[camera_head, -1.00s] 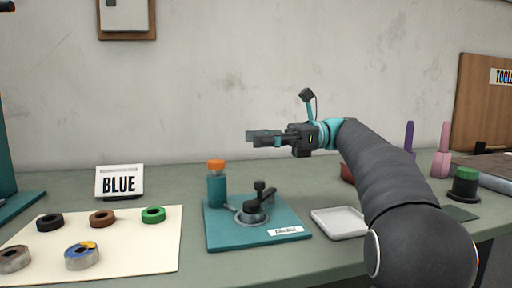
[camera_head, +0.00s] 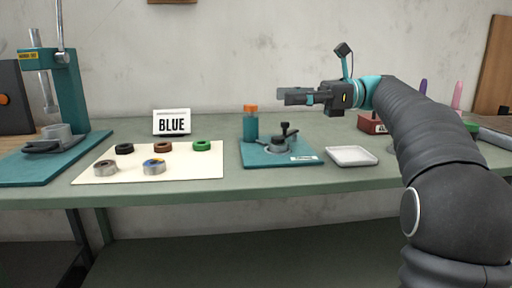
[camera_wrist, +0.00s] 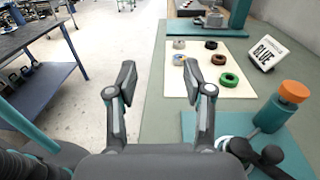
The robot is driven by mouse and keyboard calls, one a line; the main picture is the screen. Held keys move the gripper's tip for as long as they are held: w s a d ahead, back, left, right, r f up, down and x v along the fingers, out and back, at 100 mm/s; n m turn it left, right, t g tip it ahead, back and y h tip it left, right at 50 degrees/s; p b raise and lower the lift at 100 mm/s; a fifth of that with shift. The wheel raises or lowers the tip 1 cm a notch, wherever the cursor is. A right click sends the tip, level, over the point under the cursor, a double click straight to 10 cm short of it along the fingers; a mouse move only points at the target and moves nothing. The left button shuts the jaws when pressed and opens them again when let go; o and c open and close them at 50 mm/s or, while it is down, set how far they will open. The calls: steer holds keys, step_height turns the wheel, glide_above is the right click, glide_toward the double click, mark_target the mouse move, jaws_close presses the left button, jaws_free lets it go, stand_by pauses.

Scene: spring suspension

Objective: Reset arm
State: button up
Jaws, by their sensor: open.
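My gripper (camera_head: 282,96) is open and empty. In the head view it is raised above the bench, level, pointing left, over the teal base plate (camera_head: 255,159). That plate carries a teal bottle with an orange cap (camera_head: 250,124) and a dark clamp-like fixture (camera_head: 284,140). In the wrist view both fingers (camera_wrist: 162,85) stand apart with nothing between them. The bottle (camera_wrist: 283,106) is to their right there. My arm reaches in from the right of the head view.
A cream mat (camera_head: 200,172) holds several rings. A "BLUE" sign (camera_head: 172,122) stands behind it. A teal press (camera_head: 68,90) is at left. A white tray (camera_head: 352,156) sits right of the plate. A red box (camera_head: 371,124) is behind my arm. A dark workbench (camera_wrist: 40,40) stands apart across the floor.

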steer(key=s+a+f+n+t+h, duration=0.2)
steer(key=s+f+h, duration=0.25)
steer(key=f, duration=0.25)
steer(key=s+a+f+n+t+h, duration=0.1)
steer(key=s+a+f+t+h, duration=0.15)
steer(key=s+f, duration=0.4)
steer(key=s+d+f+n+t+h, duration=0.2)
steer(key=s+d+f+n+h, duration=0.3)
steer(key=f, duration=0.5)
steer(key=s+d+f+n+t+h, duration=0.2)
steer(key=s+d+f+n+h, duration=0.3)
steer(key=s+d+f+n, duration=0.2)
step_height(320, 180, down, 3)
steer(key=shift+s+d+f+n+h, duration=0.1)
steer(key=shift+s+d+n+h, duration=0.3)
steer(key=shift+s, duration=0.75)
